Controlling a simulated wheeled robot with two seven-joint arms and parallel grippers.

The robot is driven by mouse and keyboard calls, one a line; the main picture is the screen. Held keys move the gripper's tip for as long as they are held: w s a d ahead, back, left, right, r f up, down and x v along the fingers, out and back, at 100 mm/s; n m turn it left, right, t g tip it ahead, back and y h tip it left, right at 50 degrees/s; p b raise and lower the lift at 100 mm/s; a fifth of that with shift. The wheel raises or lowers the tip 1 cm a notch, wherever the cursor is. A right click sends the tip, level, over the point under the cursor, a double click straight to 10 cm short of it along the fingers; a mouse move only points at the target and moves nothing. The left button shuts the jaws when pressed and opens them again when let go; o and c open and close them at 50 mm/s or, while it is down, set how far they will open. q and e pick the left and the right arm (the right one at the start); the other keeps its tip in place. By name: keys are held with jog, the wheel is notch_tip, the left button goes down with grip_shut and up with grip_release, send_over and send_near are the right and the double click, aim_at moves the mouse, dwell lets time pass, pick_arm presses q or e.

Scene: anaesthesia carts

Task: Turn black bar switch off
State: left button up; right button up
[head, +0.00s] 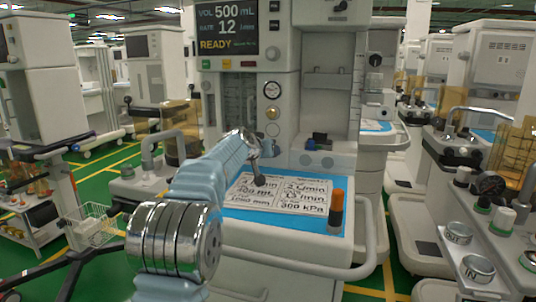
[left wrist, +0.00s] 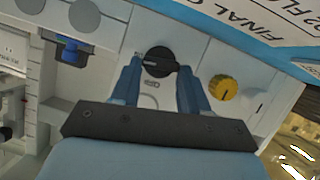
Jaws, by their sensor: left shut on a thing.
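The black bar switch (left wrist: 159,62) is a round black knob with a raised bar on a pale panel, in the left wrist view. The bar lies roughly across the picture, with a small white mark near its left end. My left gripper (left wrist: 160,69) has its two blue fingers on either side of the knob and is shut on it. In the head view my left arm reaches to the cart front at the centre; its fingers and the switch cannot be made out there. My right gripper is in neither view.
A yellow knob (left wrist: 223,88) sits on the panel right of the switch. A blue part (left wrist: 70,52) is at left. In the head view, a blue worktop (head: 229,211) carries printed sheets and an orange-capped bottle (head: 336,212). A rail (head: 310,269) runs along the cart's front.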

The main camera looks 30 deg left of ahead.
pick_arm(q)
jog(key=shift+s+a+f+n+t+h+b, duration=0.1)
jog(key=shift+a+f+n+t+h+b, duration=0.1)
jog(key=shift+n+h+b, duration=0.35)
jog(key=shift+a+f+n+t+h+b, duration=0.1)
jog(key=shift+a+n+t+h+b, duration=0.1)
jog(key=shift+n+h+b, duration=0.3)
jog(key=shift+a+f+n+t+h+b, duration=0.15)
jog(key=shift+n+t+h+b, duration=0.2)
jog(key=shift+n+b, duration=0.7)
jog(key=n+b, duration=0.1)
jog(key=n+h+b, duration=0.1)
jog(key=n+t+b, duration=0.1)
jog(key=shift+a+f+n, duration=0.15)
jog(key=shift+f+n, duration=0.1)
jog(key=shift+n, duration=0.05)
jog(key=shift+n+t+h+b, duration=0.6)
jog(key=shift+n+t+b, duration=0.05)
jog(key=shift+n+b, duration=0.9)
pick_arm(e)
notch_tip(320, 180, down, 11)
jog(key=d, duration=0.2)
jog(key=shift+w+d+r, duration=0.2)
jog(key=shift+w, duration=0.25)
pick_arm(q)
jog(key=o, duration=1.1)
jog(key=shift+c, duration=0.2)
jog(key=shift+s, duration=0.1)
